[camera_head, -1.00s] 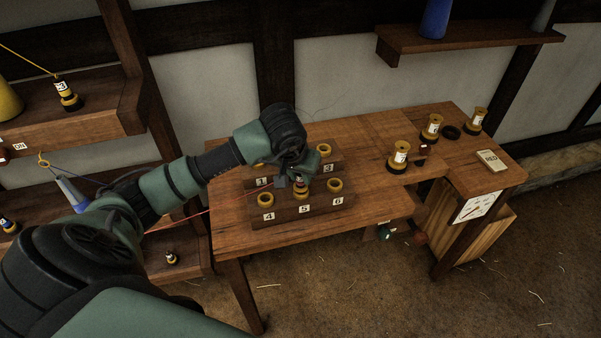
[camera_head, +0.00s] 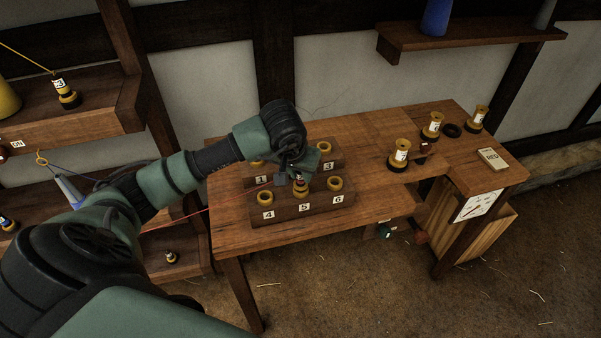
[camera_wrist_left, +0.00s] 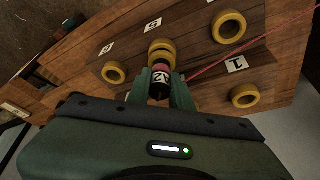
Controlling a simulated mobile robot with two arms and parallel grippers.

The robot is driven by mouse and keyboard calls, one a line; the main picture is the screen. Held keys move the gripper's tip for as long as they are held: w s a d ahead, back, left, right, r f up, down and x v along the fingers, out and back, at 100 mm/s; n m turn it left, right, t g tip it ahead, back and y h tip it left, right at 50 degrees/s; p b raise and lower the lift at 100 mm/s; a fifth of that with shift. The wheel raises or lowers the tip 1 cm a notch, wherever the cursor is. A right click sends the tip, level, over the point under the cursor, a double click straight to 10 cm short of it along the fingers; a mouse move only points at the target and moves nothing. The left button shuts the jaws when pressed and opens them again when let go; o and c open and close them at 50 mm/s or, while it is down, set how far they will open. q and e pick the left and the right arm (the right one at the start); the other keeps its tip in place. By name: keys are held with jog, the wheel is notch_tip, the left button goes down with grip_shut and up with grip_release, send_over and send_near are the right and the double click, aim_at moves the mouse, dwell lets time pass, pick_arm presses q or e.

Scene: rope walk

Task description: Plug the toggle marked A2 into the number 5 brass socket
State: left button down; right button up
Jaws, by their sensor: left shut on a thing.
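My left gripper (camera_head: 299,181) is shut on a dark toggle (camera_wrist_left: 160,88) with a pale label, whose marking I cannot read. It holds the toggle at the number 5 brass socket (camera_wrist_left: 161,46), the middle one in the front row. The toggle looks roughly upright in the head view, its lower end at the socket mouth. I cannot tell how deep it sits. A red cord (camera_head: 215,209) runs from the toggle to the left. My right gripper is not in view.
Sockets 4 (camera_head: 265,199) and 6 (camera_head: 335,184) flank it; socket 3 (camera_head: 326,169) is behind, and socket 1 (camera_wrist_left: 245,96) shows in the wrist view. Several labelled spools (camera_head: 399,156) stand on the right of the table. Another toggle (camera_head: 67,94) stands on the left shelf.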

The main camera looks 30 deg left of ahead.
pick_arm(q)
jog(key=shift+b, duration=0.3)
dwell(0.4)
jog(key=shift+f+b, duration=0.55)
jog(key=shift+f, duration=0.05)
jog(key=c, duration=1.5)
grip_release()
jog(key=shift+c, duration=0.2)
jog(key=shift+p+v, duration=0.55)
jog(key=shift+v, duration=0.4)
jog(key=p+v, duration=0.4)
jog(key=v, duration=0.5)
jog(key=shift+s, duration=0.1)
